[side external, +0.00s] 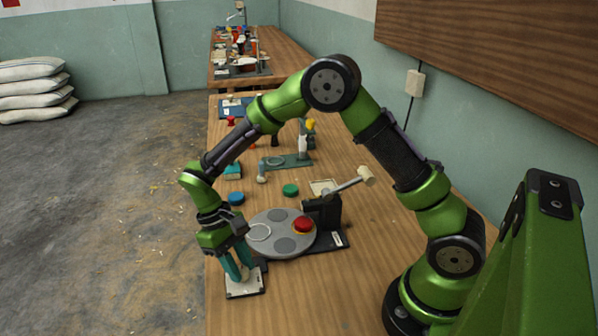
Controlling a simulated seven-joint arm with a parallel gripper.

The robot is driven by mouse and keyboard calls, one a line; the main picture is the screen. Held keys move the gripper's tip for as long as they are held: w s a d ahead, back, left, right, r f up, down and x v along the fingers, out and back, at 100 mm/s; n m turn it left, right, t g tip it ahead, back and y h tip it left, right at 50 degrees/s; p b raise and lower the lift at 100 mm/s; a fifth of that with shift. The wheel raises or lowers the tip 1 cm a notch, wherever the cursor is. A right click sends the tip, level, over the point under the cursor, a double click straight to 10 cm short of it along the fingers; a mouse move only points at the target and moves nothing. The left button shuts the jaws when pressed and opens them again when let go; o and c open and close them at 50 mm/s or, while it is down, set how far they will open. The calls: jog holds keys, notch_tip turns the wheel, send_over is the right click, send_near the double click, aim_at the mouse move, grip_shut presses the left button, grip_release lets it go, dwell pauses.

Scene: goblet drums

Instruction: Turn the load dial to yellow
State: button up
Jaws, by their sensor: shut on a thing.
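A small light plate with a dark edge (245,288) lies at the left front edge of the wooden table. My gripper (238,268) points down over this plate, its teal fingers closed at the plate's top surface. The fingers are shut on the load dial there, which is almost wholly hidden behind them. I cannot make out the dial's pointer, its colour marks or where it is set.
A grey round turntable (270,246) with a red dome (303,224) stands close right of my gripper. Beside it is a black stand (325,211) with a lever. A blue disc (236,198) and green disc (290,190) lie behind.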

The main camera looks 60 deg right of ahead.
jog(key=shift+w, duration=0.1)
dwell(0.3)
jog(key=o, duration=1)
jog(key=shift+o, duration=0.2)
jog(key=v, duration=1.7)
jog(key=s+d+r+m+t+y, duration=0.1)
jog(key=s+d+r+m+t, duration=0.1)
jog(key=s+t, duration=0.4)
jog(key=s+d+r+m+t+y, duration=0.1)
jog(key=s+d+r+t, duration=0.3)
jog(key=s, duration=1)
jog(key=shift+d+r+m+t, duration=0.2)
jog(key=shift+d+m+t, duration=0.2)
jog(key=shift+d+t, duration=0.55)
